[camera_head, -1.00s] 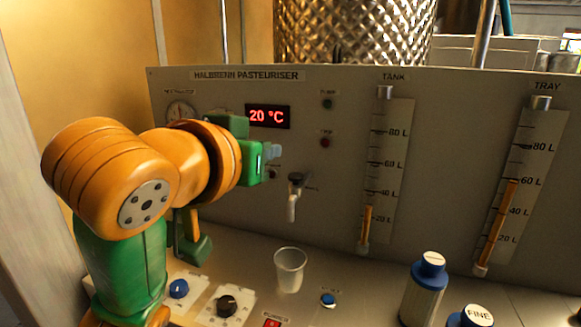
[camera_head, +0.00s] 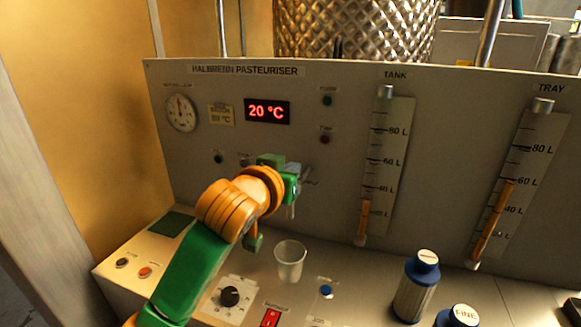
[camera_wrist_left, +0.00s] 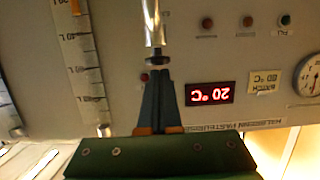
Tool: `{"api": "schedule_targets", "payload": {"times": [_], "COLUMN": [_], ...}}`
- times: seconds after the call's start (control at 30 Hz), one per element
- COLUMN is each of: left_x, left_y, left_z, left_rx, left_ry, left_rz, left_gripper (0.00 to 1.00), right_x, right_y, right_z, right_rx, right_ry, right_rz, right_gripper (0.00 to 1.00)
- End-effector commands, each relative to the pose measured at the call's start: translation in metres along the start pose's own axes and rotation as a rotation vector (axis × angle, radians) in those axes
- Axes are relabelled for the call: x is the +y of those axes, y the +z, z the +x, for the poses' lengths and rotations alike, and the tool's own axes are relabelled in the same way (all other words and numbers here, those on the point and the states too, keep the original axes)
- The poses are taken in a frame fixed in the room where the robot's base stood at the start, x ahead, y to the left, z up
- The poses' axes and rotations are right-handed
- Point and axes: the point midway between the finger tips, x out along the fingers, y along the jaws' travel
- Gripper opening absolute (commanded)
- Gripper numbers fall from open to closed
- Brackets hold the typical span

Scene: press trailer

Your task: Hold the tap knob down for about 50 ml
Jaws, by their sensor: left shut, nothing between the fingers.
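The tap shows in the head view as a thin pale spout (camera_head: 292,211) on the panel, with its top hidden behind my left gripper. In the wrist view, which is upside down, I see the metal spout (camera_wrist_left: 153,25) and the dark round tap knob (camera_wrist_left: 157,60). My left gripper (camera_head: 295,170) is shut and empty at the top of the tap. Its fingertips in the wrist view (camera_wrist_left: 157,74) are right at the knob; I cannot tell whether they touch it. A clear cup (camera_head: 290,263) stands upright on the deck below the spout. My right gripper is out of view.
A red display (camera_head: 267,112) reads 20 °C. The tank gauge (camera_head: 384,170) and tray gauge (camera_head: 515,190) are to the right. A blue-capped bottle (camera_head: 417,288), a black dial (camera_head: 230,296), a blue button (camera_head: 326,291) and a red switch (camera_head: 270,318) sit on the deck.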

Motion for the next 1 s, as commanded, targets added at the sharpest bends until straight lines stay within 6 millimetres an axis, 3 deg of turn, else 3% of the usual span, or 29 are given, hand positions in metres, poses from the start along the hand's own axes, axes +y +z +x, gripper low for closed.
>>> {"api": "schedule_targets", "payload": {"times": [0.2, 0.4, 1.0], "left_x": [0.000, 0.000, 0.000], "left_y": [0.002, 0.024, 0.027], "left_z": [0.000, 0.006, 0.007], "left_rx": [-0.001, -0.004, -0.017], "left_ry": [0.000, 0.001, 0.000], "left_rz": [0.000, -0.001, 0.000], "left_gripper": [0.00, 0.00, 0.00], "right_x": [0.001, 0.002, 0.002], "right_y": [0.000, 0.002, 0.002], "right_z": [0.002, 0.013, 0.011], "right_rx": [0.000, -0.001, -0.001], "right_ry": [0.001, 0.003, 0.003], "right_rz": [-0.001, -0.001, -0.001], "right_gripper": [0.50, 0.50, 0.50]}}
